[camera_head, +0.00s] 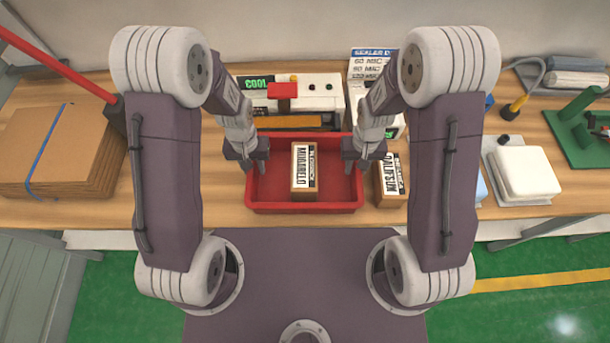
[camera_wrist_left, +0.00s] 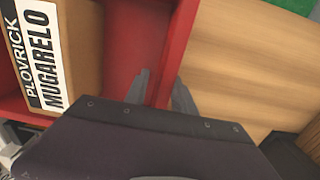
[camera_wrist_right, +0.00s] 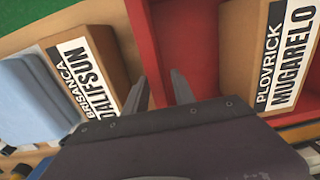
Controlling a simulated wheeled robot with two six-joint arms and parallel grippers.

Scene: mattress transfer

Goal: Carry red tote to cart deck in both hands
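The red tote (camera_head: 305,207) sits on the wooden table in front of me, with a brown box labelled MUGARELO (camera_head: 304,171) upright inside it. My left gripper (camera_head: 256,166) is at the tote's left wall. In the left wrist view its fingers (camera_wrist_left: 161,92) are apart, one on each side of the red wall (camera_wrist_left: 177,45). My right gripper (camera_head: 356,165) is at the tote's right wall. In the right wrist view its fingers (camera_wrist_right: 161,90) are also apart, straddling the red wall (camera_wrist_right: 146,40).
A brown DALIFSUN box (camera_head: 390,186) stands close to the tote's right side. Flat cardboard (camera_head: 62,150) lies left. A white pad (camera_head: 526,172) lies right. A grey-green slatted unit (camera_head: 38,290) is lower left.

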